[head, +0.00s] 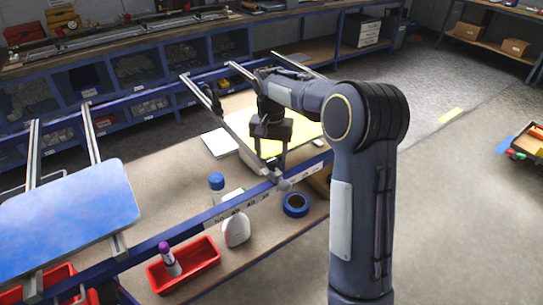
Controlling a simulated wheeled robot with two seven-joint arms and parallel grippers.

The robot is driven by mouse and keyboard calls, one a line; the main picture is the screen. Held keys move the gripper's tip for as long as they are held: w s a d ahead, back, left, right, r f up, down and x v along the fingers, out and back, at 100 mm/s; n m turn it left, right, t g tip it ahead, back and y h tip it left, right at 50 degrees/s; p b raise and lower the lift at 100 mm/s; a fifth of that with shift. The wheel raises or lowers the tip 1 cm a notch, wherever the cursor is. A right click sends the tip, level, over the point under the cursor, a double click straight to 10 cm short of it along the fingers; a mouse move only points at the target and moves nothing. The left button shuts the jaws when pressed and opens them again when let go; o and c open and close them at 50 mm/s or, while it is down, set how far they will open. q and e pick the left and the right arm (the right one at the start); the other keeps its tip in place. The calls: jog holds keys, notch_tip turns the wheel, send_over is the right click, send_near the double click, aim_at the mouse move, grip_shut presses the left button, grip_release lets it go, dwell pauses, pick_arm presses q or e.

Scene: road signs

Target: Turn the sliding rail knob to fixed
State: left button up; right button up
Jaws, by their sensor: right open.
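My right gripper (271,165) comes in from the right and points down over the front blue rail (222,207), near the end of a silver sliding cross rail (232,133). It is open. A small grey knob (284,185) shows at the front rail, just below and very close to the fingertips. I cannot tell whether they touch it. The knob's setting is too small to read. My left gripper is not in view.
A yellow sheet (303,130) lies behind the gripper, and a blue panel (70,215) lies on the rails at left. A blue tape roll (296,204), a white bottle (236,230), a blue-capped bottle (217,188) and a red tray (185,267) are near the front rail. Open floor is at right.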

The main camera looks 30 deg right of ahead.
aim_at(272, 161)
notch_tip(272, 161, up, 6)
jog(key=shift+f, duration=0.2)
dwell(0.4)
jog(key=shift+s+r, duration=0.15)
jog(key=shift+s, duration=0.1)
jog(key=s+a+r+n+t+y, duration=0.1)
jog(key=s+r+n+t+y, duration=0.15)
jog(key=s, duration=0.55)
jog(key=s+a+f+n+t, duration=0.1)
jog(key=s+a, duration=0.2)
jog(key=s, duration=0.4)
jog(key=s+a+f+n+t+y, duration=0.1)
jog(key=s+a+f, duration=0.1)
jog(key=s+a, duration=0.2)
jog(key=s+a+f+n+t, duration=0.1)
jog(key=s+a+f+n, duration=0.1)
jog(key=s, duration=0.8)
jog(key=shift+s+a+f, duration=0.2)
jog(key=shift+s+a, duration=0.05)
jog(key=shift+a, duration=0.65)
